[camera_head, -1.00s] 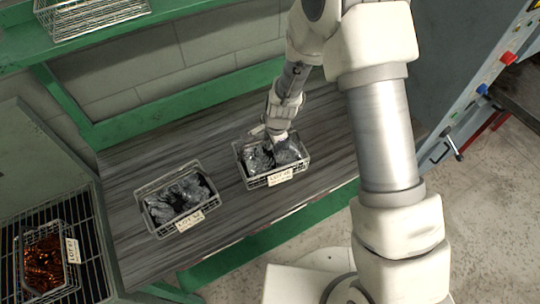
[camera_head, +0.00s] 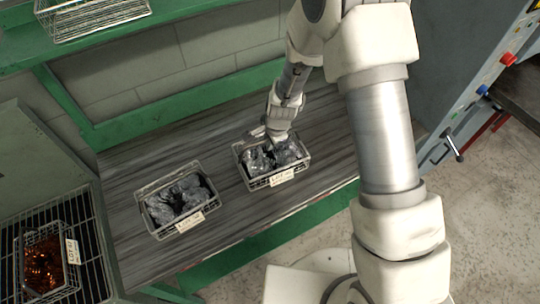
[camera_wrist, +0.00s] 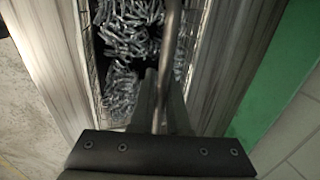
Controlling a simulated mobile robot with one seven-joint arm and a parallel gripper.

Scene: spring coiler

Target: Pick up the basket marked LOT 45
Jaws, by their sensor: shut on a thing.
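A wire basket (camera_head: 263,183) of grey metal springs stands on the right part of the striped bench. Its white tag (camera_head: 282,177) is on the front side; the print is small and blurred, though it looks like LOT 45. My gripper (camera_head: 275,138) is over this basket from behind. In the wrist view, my gripper (camera_wrist: 160,100) is shut on the thin bar of the basket's handle (camera_wrist: 171,40), with the springs (camera_wrist: 122,90) below. The basket appears to rest on the bench. My jaws partly hide the handle.
A similar tagged basket (camera_head: 154,232) stands to the left on the bench (camera_head: 225,215). A basket of copper-coloured parts (camera_head: 75,280) sits on a dark rack at the far left. An empty wire basket (camera_head: 95,30) is on the green shelf above. A control panel stands at right.

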